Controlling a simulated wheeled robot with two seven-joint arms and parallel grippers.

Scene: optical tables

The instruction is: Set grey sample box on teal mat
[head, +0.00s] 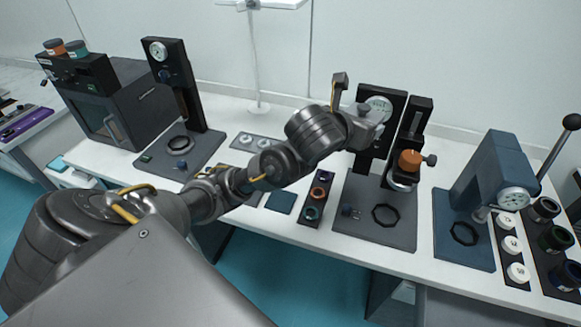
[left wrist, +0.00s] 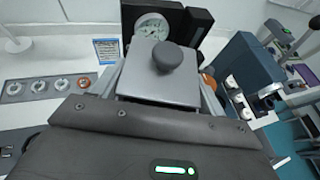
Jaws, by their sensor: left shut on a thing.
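The grey sample box (left wrist: 160,85), with a dark round knob on its lid, is between the fingers of my left gripper (left wrist: 162,92) in the left wrist view. In the head view my left gripper (head: 366,128) is raised in front of a dark gauge stand at the centre right, and the box is mostly hidden there. The gripper is shut on the box. A dark teal mat (head: 281,202) lies flat on the white table, below and left of the gripper, with its visible surface bare. My right gripper is not in view.
Right of the mat is a dark tray (head: 318,197) with coloured rings. A gauge stand (head: 382,105) with an orange knob stands behind the gripper. A blue press (head: 488,180) is further right, and a dark oven (head: 120,105) stands at left.

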